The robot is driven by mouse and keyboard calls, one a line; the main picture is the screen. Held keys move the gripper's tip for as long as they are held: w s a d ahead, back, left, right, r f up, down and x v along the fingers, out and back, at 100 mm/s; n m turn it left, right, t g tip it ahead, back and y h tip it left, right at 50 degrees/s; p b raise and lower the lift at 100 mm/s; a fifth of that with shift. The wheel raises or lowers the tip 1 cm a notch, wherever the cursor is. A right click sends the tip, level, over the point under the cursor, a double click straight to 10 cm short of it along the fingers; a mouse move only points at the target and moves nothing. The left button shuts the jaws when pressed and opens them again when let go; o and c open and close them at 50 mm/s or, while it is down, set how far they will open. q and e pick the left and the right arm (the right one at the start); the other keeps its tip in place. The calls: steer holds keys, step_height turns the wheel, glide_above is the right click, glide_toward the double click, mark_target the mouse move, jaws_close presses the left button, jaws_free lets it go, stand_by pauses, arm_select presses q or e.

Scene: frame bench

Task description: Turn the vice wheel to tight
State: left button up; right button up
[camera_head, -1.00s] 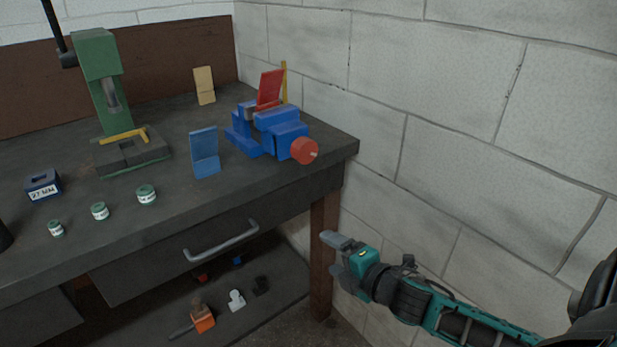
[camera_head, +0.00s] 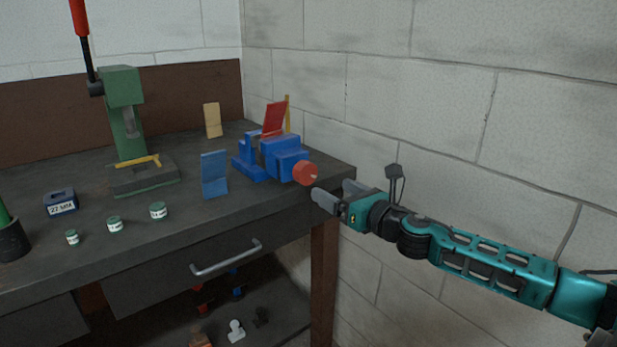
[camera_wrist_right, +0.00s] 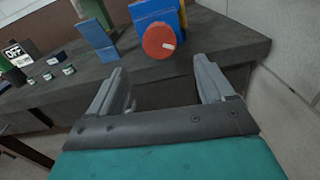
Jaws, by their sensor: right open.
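The blue vice (camera_head: 270,157) stands on the right end of the dark bench, with a red plate (camera_head: 274,119) upright at its jaws. The fingers also show in the wrist view (camera_wrist_right: 165,88). My left gripper is not in view.
A blue angled plate (camera_head: 214,175) stands left of the vice. A green press (camera_head: 127,125), small jars (camera_head: 115,224) and a blue 27 mm block (camera_head: 60,203) stand further left. A drawer handle (camera_head: 227,258) juts from the front. The block wall (camera_head: 450,130) is close on the right.

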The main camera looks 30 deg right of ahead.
mark_target(309, 177)
steer(key=shift+w+a+p, duration=0.2)
steer(key=shift+w+p, duration=0.05)
steer(key=shift+w, duration=2.3)
steer(key=shift+w+a+p, duration=0.2)
steer(key=shift+w+p, duration=0.05)
steer(key=shift+w, duration=2.25)
steer(key=shift+c, duration=0.2)
steer(key=c, duration=0.9)
